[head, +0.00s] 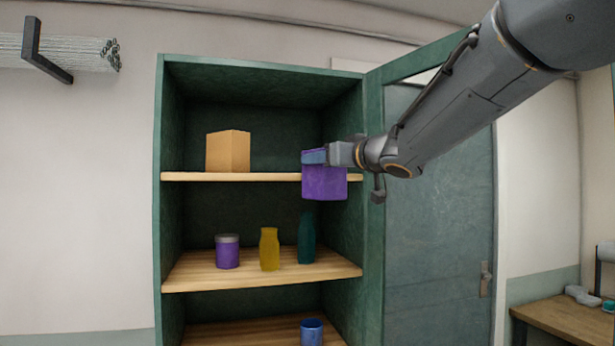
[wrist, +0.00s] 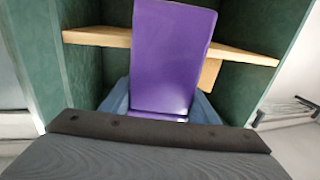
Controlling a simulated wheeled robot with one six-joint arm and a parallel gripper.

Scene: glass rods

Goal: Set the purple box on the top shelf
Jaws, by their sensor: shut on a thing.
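The purple box (head: 325,183) is held in my gripper (head: 316,157), in front of the right part of the top shelf's front edge. In the head view most of the box hangs below the level of that edge. The top shelf (head: 275,177) is a light wooden board in the green cabinet. In the wrist view the purple box (wrist: 172,55) fills the middle, between the bluish fingers (wrist: 160,108) of my gripper, which are shut on it. The top shelf (wrist: 100,37) shows behind the box there.
An orange-tan box (head: 228,152) stands on the top shelf's left part; the right part looks clear. The middle shelf holds a purple jar (head: 228,252), a yellow bottle (head: 269,249) and a teal bottle (head: 306,240). A blue cup (head: 311,331) stands below. The cabinet door (head: 438,210) is open at right.

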